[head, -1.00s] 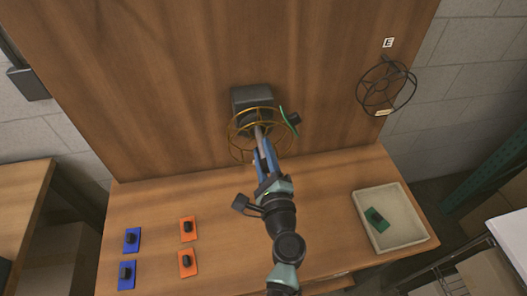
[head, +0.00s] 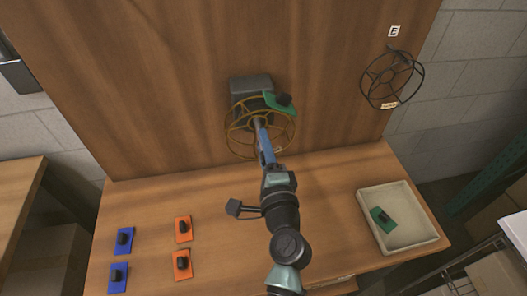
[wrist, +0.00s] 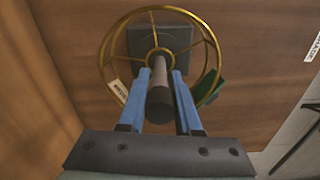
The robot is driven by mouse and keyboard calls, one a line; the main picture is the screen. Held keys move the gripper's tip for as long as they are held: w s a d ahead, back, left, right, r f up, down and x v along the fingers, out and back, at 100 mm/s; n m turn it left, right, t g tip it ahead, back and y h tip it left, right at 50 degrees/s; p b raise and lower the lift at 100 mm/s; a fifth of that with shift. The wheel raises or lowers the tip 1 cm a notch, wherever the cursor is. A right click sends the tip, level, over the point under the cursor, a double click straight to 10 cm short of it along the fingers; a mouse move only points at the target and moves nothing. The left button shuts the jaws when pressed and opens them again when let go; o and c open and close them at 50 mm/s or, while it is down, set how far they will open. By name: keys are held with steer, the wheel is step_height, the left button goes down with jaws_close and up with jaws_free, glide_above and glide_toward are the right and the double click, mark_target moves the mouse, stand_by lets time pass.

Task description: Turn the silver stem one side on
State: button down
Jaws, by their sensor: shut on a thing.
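The silver stem (wrist: 160,88) is a grey rod that sticks out from a dark grey block on the upright wooden board. In the wrist view it lies between the two blue fingers of my gripper (wrist: 160,92), which is shut on it. A brass spoked ring (wrist: 108,50) surrounds the stem and carries a small white label. In the head view, my gripper (head: 262,138) reaches up to the stem at the ring (head: 228,140). A green plate with a black knob (head: 272,97) is at the ring's upper right. The stem's far end is partly hidden.
A black spoked ring (head: 421,75) hangs at the board's right, below an E sign (head: 394,31). Blue plates (head: 117,288) and orange plates (head: 180,237) with black knobs lie on the bench at left. A pale tray (head: 432,226) at right holds another green plate (head: 379,223).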

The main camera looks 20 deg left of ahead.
steer(key=n+b, duration=0.3)
steer(key=shift+f+n, duration=0.25)
steer(key=shift+n, duration=0.05)
steer(key=shift+r+n+b, duration=0.15)
steer(key=shift+n+b, duration=1)
steer(key=shift+n, duration=0.15)
steer(key=c, duration=0.6)
jaws_free()
steer(key=shift+r, duration=0.1)
steer(key=b+v, duration=0.3)
steer(key=v, duration=1)
